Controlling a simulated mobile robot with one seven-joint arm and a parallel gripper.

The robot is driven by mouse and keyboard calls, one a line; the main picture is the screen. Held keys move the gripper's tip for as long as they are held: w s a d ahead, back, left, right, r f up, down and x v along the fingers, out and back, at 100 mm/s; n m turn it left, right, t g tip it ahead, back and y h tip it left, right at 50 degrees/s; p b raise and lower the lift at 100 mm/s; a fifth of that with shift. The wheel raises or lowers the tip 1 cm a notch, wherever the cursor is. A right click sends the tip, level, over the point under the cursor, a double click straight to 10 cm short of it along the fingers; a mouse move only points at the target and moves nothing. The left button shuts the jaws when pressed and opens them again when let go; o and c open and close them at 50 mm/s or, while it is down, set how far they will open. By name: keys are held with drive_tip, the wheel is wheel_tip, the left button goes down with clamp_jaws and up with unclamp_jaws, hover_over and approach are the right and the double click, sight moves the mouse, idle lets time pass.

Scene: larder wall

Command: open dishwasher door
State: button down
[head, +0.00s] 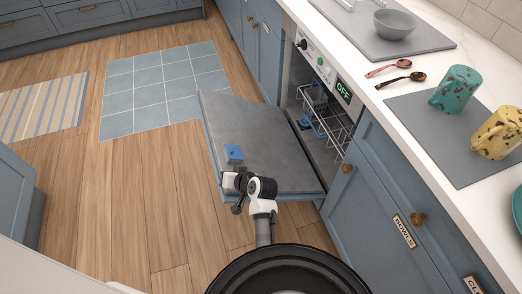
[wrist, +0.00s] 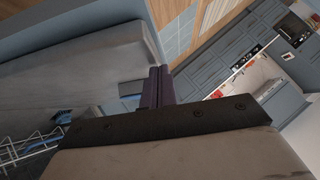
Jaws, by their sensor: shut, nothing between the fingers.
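The dishwasher door (head: 262,135) is folded down and lies open and roughly level, its grey inner face up, in the head view. In the wrist view the door (wrist: 70,85) fills the left side. The dishwasher (head: 318,90) shows an "OFF" display and a wire rack (head: 328,118) inside its opening. My gripper (head: 235,177) is at the door's outer left edge, close to a small blue block-like part (head: 233,153). Its dark fingers also show in the wrist view (wrist: 156,87), shut with nothing between them. Whether they touch the door, I cannot tell.
Blue cabinets (head: 370,195) stand right of the dishwasher under a white counter. A blue tiled mat (head: 160,88) and a striped rug (head: 42,108) lie on open wooden floor.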

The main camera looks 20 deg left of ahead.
drive_tip(key=s+a+f+b, duration=0.2)
drive_tip(key=s+a+f, duration=0.1)
drive_tip(key=f, duration=0.4)
drive_tip(key=shift+a+f+b, duration=0.4)
drive_tip(key=shift+a, duration=0.2)
drive_tip(key=shift+w, duration=0.1)
